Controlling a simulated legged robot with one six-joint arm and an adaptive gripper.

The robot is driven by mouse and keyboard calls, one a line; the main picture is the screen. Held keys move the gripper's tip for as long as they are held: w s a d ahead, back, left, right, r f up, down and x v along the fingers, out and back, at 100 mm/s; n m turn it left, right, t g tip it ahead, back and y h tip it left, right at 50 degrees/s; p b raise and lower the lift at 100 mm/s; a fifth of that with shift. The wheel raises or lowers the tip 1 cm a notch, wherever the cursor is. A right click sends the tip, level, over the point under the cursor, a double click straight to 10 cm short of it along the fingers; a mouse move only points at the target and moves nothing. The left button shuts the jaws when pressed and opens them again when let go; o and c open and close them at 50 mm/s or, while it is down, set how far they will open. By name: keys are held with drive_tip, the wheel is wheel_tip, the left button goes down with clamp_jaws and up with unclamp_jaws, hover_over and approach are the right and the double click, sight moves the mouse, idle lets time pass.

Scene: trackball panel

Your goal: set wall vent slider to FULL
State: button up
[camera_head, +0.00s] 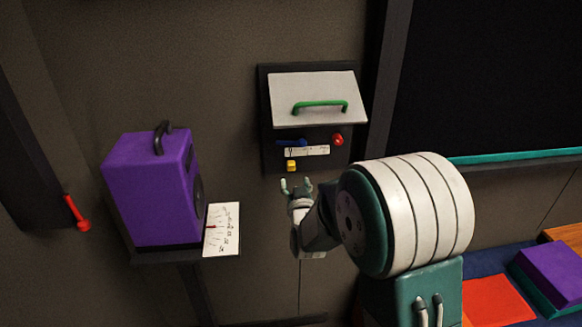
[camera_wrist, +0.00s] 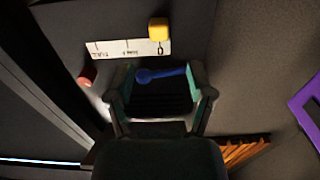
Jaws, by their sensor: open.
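The wall panel (camera_head: 263,135) carries a white scale strip (camera_head: 307,151) with a yellow slider knob (camera_head: 291,165) below its left end. In the wrist view the yellow knob (camera_wrist: 158,29) sits by the "0" mark of the strip (camera_wrist: 115,48), whose lettering appears upside down; the far-end word looks like FULL. My gripper (camera_head: 296,186) is open and empty, just below the yellow knob in the head view. In the wrist view its fingers (camera_wrist: 160,93) are spread apart, with a blue lever (camera_wrist: 160,74) showing between them. The yellow knob is outside the fingers.
A red knob (camera_head: 337,139) and the blue lever (camera_head: 290,143) are near the strip. Above is a grey flap (camera_head: 313,88) with a green handle (camera_head: 320,105). A purple box (camera_head: 150,190) stands on a shelf at left, beside a dial card (camera_head: 222,230).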

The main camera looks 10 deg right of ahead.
sight(291, 167)
drive_tip(key=w, duration=0.8)
clamp_jaws()
